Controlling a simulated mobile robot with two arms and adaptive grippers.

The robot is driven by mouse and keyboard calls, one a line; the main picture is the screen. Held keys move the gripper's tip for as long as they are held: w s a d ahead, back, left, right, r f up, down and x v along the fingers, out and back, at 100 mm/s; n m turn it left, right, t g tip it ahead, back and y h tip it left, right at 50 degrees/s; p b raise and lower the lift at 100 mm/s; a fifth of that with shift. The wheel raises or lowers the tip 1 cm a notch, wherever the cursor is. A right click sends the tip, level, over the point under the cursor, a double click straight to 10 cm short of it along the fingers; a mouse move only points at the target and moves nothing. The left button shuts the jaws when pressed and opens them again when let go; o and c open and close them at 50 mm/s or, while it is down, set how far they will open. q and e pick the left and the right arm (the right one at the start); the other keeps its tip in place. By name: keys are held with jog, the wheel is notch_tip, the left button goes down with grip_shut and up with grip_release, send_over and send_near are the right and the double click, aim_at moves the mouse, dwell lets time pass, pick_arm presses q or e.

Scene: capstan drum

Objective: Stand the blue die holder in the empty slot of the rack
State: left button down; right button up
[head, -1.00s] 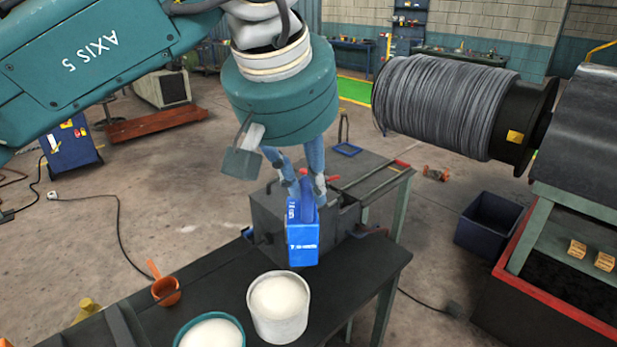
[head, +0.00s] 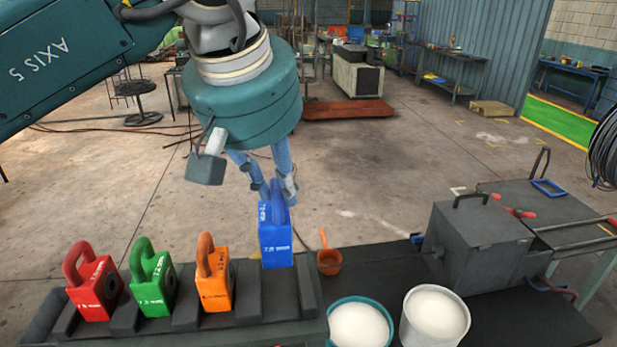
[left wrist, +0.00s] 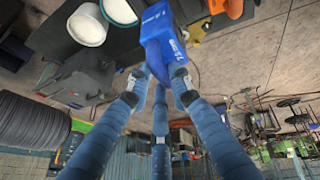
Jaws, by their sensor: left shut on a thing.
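The blue die holder (head: 276,243) hangs upright from my left gripper (head: 277,190), whose fingers are shut on its handle. It also shows at the top of the left wrist view (left wrist: 160,35), between the fingertips (left wrist: 160,85). The dark rack (head: 310,290) stands along the front of the bench. It holds a red die holder (head: 95,290), a green one (head: 152,286) and an orange one (head: 214,283). The empty slot (head: 279,290) is at the rack's right end. The blue holder appears over or just behind this slot; its exact height is unclear. My right gripper is not visible.
A teal-rimmed tub (head: 360,325) and a white tub (head: 435,315) of white material stand right of the rack. A grey box (head: 478,245) with a handle is farther right.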

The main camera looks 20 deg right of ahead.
aim_at(280, 231)
pick_arm(q)
jog(key=shift+f+b, duration=0.45)
jog(key=shift+f, duration=0.15)
jog(key=shift+f+b, duration=0.6)
jog(key=shift+f, duration=0.05)
jog(key=shift+w+f+b, duration=0.1)
jog(key=shift+f+b, duration=0.8)
jog(key=shift+f, duration=0.15)
jog(key=shift+s+a+f+b, duration=0.1)
jog(key=shift+s+f+b, duration=0.15)
jog(key=shift+f+b, duration=0.95)
jog(key=shift+f, duration=0.4)
jog(key=c, duration=1.5)
grip_release()
jog(key=o, duration=0.5)
jog(key=shift+s+f, duration=0.1)
jog(key=shift+f, duration=0.05)
